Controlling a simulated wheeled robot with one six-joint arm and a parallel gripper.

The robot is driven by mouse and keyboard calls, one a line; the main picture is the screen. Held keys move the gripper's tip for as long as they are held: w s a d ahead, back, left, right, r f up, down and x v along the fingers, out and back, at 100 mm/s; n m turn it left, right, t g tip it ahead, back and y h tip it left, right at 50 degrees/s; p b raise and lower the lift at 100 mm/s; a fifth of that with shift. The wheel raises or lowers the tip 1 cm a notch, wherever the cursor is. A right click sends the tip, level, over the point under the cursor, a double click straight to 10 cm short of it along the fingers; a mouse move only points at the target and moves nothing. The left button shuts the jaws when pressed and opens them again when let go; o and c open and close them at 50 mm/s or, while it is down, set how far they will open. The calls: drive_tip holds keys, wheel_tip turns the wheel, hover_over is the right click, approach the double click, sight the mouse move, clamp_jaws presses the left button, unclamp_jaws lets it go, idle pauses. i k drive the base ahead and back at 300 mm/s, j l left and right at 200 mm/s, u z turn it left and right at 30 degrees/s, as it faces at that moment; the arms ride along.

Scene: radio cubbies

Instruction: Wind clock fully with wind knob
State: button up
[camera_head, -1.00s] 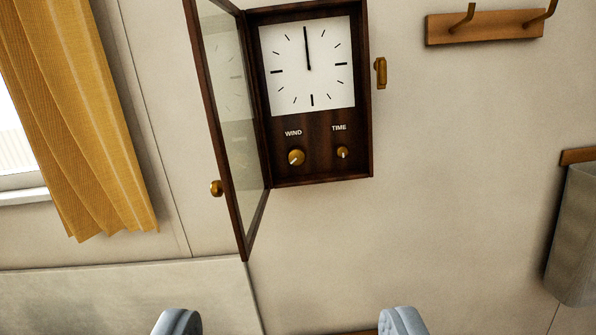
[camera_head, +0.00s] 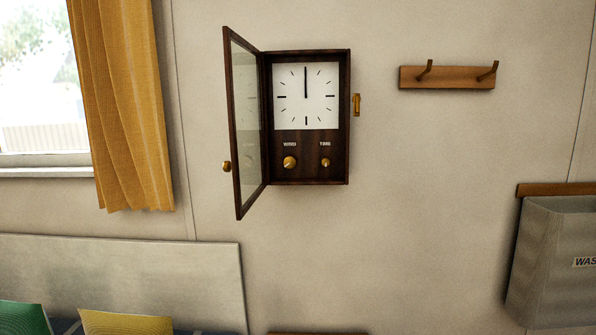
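The wall clock (camera_head: 306,97) hangs on the wall a little above the middle of the view. It has a dark wood case, a white face and hands pointing straight up. Its glass door (camera_head: 246,125) stands open to the left, with a brass door knob (camera_head: 227,166) on its outer edge. The brass wind knob (camera_head: 290,162) sits under the WIND label, at the lower left of the case. The smaller time knob (camera_head: 325,162) is to its right, under the TIME label. My gripper is not in view, and nothing touches the clock.
A brass latch (camera_head: 357,105) is on the case's right side. A wooden hook rack (camera_head: 447,77) and a grey bin (camera_head: 555,255) are on the wall to the right. A yellow curtain (camera_head: 122,110) hangs at left. Cushions (camera_head: 125,322) lie below.

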sight(289, 162)
drive_tip(key=i+l, duration=0.5)
drive_tip(key=i, duration=0.35)
